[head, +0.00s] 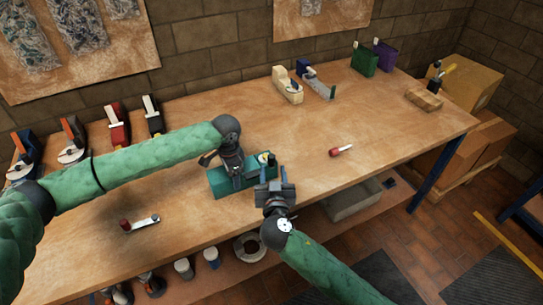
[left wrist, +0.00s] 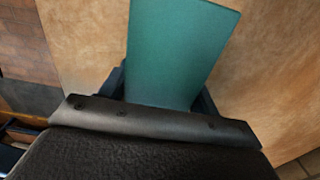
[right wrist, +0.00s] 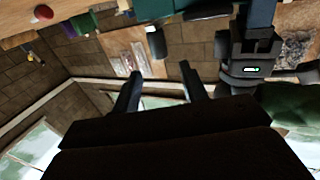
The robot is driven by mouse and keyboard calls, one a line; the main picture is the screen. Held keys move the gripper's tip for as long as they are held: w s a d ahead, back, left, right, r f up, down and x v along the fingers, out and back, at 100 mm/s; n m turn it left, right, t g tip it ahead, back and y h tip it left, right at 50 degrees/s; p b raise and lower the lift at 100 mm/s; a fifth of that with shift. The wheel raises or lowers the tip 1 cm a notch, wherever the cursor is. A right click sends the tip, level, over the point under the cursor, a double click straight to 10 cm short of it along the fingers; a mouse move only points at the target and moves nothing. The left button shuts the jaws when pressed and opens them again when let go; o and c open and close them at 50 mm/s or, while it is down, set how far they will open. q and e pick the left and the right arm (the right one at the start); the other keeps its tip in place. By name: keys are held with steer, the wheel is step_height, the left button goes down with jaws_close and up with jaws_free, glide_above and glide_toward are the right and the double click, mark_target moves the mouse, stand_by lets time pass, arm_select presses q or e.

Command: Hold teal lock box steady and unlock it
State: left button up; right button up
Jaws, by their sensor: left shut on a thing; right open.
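The teal lock box (head: 217,184) lies on the wooden workbench near its front edge. My left gripper (head: 236,178) is shut on it from above; in the left wrist view the teal box (left wrist: 178,50) sits between the jaws. My right gripper (head: 274,180) is open and empty just right of the box's right end, by a small yellow and white part (head: 265,158). In the right wrist view nothing shows between its fingers (right wrist: 160,72). A red-handled key-like piece (head: 341,150) lies to the right on the bench; another (head: 140,223) lies front left.
A cream tool (head: 288,86) and a grey tape dispenser (head: 319,84) stand at the back. Green (head: 364,60) and purple (head: 386,56) boxes stand back right. The bench right of the box is mostly clear.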

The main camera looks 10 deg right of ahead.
mark_target(272, 159)
steer(key=shift+w+d, duration=0.15)
steer(key=shift+w, duration=3.6)
jaws_close()
